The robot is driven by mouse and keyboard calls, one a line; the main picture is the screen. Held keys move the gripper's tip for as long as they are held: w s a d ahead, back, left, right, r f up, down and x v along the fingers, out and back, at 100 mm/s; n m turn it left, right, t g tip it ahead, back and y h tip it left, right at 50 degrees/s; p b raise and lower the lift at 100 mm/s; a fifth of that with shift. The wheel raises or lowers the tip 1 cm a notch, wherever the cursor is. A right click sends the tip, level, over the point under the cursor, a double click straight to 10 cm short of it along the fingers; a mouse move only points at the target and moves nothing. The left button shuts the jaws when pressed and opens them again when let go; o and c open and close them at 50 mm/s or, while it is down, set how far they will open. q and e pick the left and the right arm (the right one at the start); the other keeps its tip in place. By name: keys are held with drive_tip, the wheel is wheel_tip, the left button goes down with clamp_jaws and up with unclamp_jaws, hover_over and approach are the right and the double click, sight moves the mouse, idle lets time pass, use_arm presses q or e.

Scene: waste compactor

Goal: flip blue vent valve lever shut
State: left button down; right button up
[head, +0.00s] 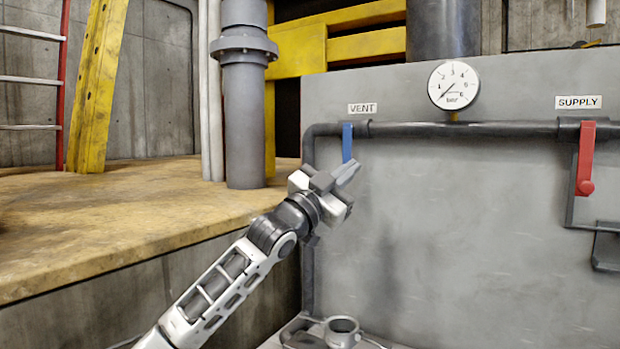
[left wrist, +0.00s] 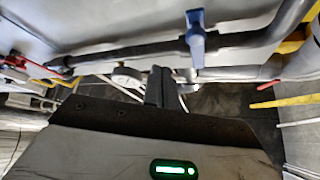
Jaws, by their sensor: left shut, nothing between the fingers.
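The blue vent valve lever (head: 347,143) hangs down from the dark pipe beside the VENT label (head: 362,108). It also shows in the left wrist view (left wrist: 196,38), at the upper middle against the pipe. My left gripper (head: 350,173) is shut and empty, with its fingertips just below the lever's lower end in the head view. In the left wrist view its fingers (left wrist: 160,86) show a little left of the lever's free end. I cannot tell whether they touch it. My right gripper is not in view.
A red lever (head: 586,157) hangs under the SUPPLY label (head: 578,102) at the right. A pressure gauge (head: 453,85) sits above the pipe (head: 470,130). A grey vertical pipe (head: 244,110) and a worn yellow ledge (head: 110,220) lie to the left. The grey panel below the pipe is mostly bare.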

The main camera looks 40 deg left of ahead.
use_arm(q)
drive_tip(key=s+a+b, duration=0.2)
drive_tip(key=s+a, duration=0.1)
drive_tip(key=s, duration=0.4)
drive_tip(key=shift+s+a+f+b, duration=0.15)
drive_tip(key=shift+s+f+b, duration=0.1)
drive_tip(key=shift+f+b, duration=0.15)
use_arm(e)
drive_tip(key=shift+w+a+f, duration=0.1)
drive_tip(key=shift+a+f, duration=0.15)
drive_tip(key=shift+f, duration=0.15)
